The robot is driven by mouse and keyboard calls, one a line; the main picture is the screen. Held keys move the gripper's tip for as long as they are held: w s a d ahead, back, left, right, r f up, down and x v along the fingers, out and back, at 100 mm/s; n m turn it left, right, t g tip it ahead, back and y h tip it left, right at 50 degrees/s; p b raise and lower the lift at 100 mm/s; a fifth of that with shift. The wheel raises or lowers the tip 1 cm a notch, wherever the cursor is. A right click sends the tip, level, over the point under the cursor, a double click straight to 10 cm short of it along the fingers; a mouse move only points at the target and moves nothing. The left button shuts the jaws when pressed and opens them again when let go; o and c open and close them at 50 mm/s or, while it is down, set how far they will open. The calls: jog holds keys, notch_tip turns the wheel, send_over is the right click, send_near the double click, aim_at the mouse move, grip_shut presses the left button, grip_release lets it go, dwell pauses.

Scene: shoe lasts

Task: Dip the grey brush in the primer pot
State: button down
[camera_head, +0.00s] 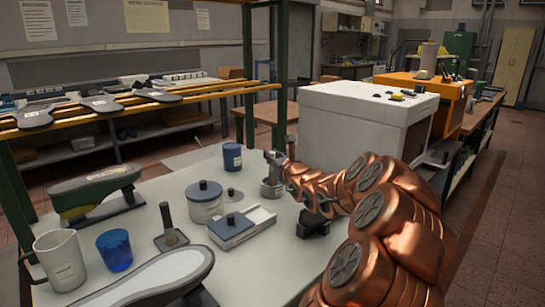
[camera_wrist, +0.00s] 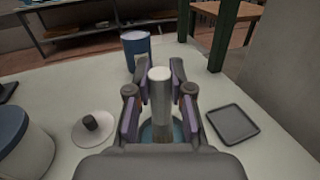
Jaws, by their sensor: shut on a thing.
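My gripper (camera_wrist: 160,100) is shut on the handle of the grey brush (camera_wrist: 160,90), a pale cylinder standing upright between the fingers in the wrist view. A round teal-blue thing (camera_wrist: 149,132), perhaps the primer pot, shows partly below the fingers, around the handle's lower part. The gripper hides most of it, and I cannot tell whether the bristles are inside it. In the head view my gripper (camera_head: 275,172) is over the table, right of the dark blue cup (camera_head: 232,157). A white disc with a dark knob (camera_wrist: 92,128) lies left of the gripper.
A white pot with a blue lid (camera_wrist: 22,145) stands at left. A dark square tray (camera_wrist: 233,123) lies right of my gripper. A jug (camera_head: 60,262), a blue glass (camera_head: 114,250) and shoe lasts stand on the table's left. A green shelf post (camera_head: 248,80) rises behind.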

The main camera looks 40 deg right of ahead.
jog(key=shift+f+b, duration=0.3)
dwell(0.9)
jog(key=shift+r, duration=0.1)
jog(key=shift+r+p, duration=1)
jog(key=shift+r, duration=2.4)
